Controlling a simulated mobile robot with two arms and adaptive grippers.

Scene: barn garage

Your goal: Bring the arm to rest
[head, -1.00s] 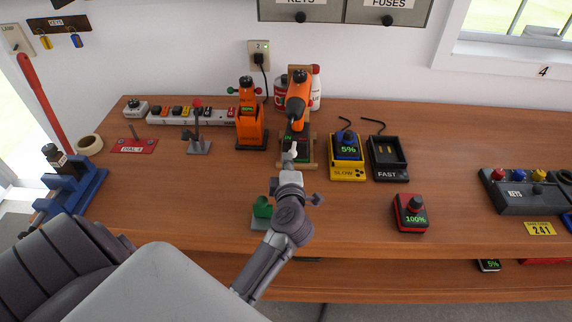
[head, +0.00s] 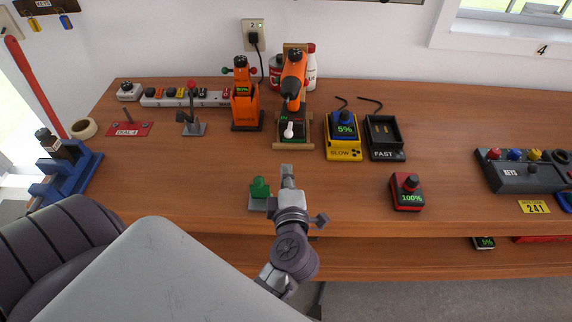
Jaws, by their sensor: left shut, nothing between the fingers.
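My left gripper (head: 287,172) is shut and empty. It points away from me over the front part of the wooden bench, and its arm comes up from the lower edge of the view. It is just right of a small green knob (head: 260,188) on a grey base. Beyond its tips, and apart from them, an orange drill (head: 293,80) rests in a wooden stand (head: 293,146) with a white-knobbed lever (head: 289,130) at its front. My right gripper is not in view.
The bench top (head: 210,175) has free room left of my gripper. Right of it stand a yellow slow charger (head: 343,150), a black fast charger (head: 385,138) and a red 100% battery (head: 406,194). An orange holder (head: 247,110) stands behind left. A lower shelf (head: 400,258) runs under the front edge.

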